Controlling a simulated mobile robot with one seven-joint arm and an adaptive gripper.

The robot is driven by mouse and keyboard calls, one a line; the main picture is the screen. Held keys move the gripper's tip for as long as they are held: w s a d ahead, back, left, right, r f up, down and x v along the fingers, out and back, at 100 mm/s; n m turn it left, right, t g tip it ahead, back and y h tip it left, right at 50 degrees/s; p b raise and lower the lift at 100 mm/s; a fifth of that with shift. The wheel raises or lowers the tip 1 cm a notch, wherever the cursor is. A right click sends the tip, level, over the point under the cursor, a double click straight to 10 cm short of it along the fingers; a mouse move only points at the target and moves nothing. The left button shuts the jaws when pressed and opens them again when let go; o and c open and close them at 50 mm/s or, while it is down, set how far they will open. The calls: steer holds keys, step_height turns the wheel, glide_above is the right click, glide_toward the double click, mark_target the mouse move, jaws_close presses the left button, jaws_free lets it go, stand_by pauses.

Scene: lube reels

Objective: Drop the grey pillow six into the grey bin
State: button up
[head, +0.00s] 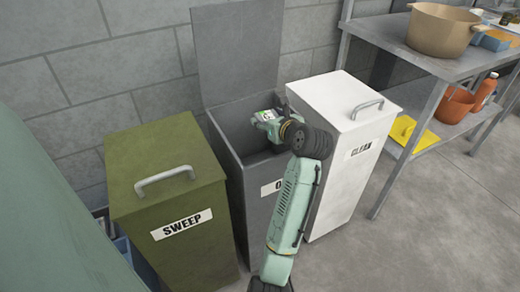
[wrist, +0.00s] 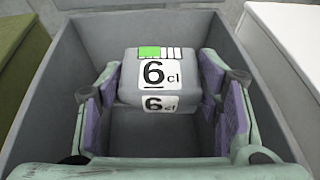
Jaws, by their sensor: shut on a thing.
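The grey pillow six (wrist: 190,88) is a light grey block with white labels reading "6 cl" and a green patch. My gripper (wrist: 160,110) is shut on it, with purple-lined fingers on its left and right sides. In the wrist view the pillow is over the open mouth of the grey bin (wrist: 60,75), whose inner walls surround it. In the head view the grey bin (head: 240,160) stands in the middle with its lid raised against the wall. My gripper (head: 268,118) is at the bin's opening there, and my arm hides part of the bin's front label.
A green bin marked SWEEP (head: 170,190) stands close on the left, lid shut. A white bin marked CLEAN (head: 335,150) stands close on the right, lid shut. A metal shelf (head: 400,65) with a pot (head: 440,30) is farther right. Floor is clear at front right.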

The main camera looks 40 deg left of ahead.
steer(key=o, duration=1.3)
steer(key=v, duration=1.2)
steer(key=shift+r, duration=0.15)
